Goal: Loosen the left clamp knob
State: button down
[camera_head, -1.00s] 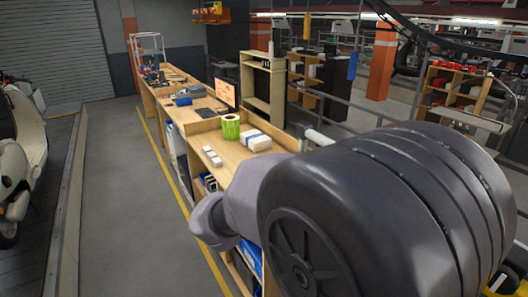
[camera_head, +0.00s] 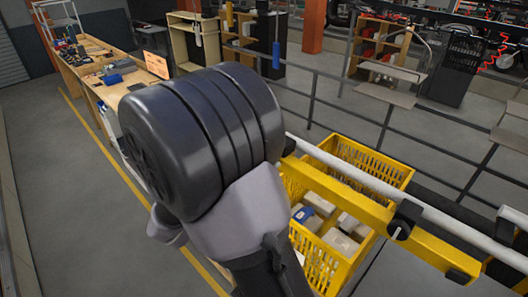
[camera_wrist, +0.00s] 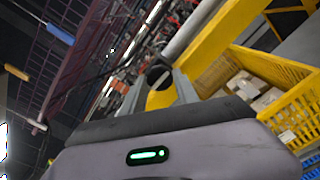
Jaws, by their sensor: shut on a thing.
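The black clamp knob (camera_wrist: 158,73) sits on the yellow beam (camera_wrist: 205,45) in the wrist view. My gripper (camera_wrist: 158,84) has its two grey fingers on either side of this knob and is shut on it. In the head view my arm hides the gripper. Only part of the left clamp knob (camera_head: 289,146) shows there, beside my arm at the left end of the yellow beam. A second black clamp knob (camera_head: 404,214) sits further right on the same beam, clear of my gripper.
A white rail (camera_head: 360,178) runs along the yellow beam. Yellow crates (camera_head: 327,272) with boxes in them stand below and behind it; one crate (camera_wrist: 270,66) also shows in the wrist view. A dark railing (camera_head: 340,104) stands behind. A workbench (camera_head: 108,88) is at the upper left.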

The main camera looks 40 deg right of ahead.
jog(key=shift+n+p, duration=0.3)
jog(key=shift+n, duration=0.1)
jog(key=c, duration=0.9)
grip_release()
jog(key=shift+a, duration=0.1)
jog(key=a, duration=0.5)
jog(key=s+a, duration=0.1)
jog(key=a, duration=0.5)
jog(key=a+b, duration=0.1)
jog(key=a, duration=0.5)
jog(key=shift+s+a, duration=0.15)
jog(key=shift+s, duration=0.05)
